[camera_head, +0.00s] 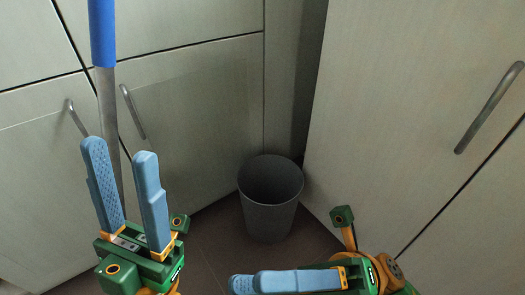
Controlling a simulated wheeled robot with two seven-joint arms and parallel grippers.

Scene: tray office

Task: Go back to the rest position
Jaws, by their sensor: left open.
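My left gripper (120,152) points upward at the lower left, with its two blue fingers spread apart. A long tool with a blue handle (102,32) and a grey metal shaft (108,110) stands nearly upright there. Its lower end passes out of sight near the left finger, and I cannot tell whether the gripper touches it. My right gripper (248,283) is low at the bottom centre, with its blue fingers pointing left. The fingers overlap in this view, so the gap between them is hidden. No object shows at its fingertips.
A dark grey bin (270,205) stands on the brown floor in the corner and looks empty. Pale cabinets with metal handles (133,112) are on the left. A tall cabinet door with a handle (490,107) is on the right. A little floor is clear around the bin.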

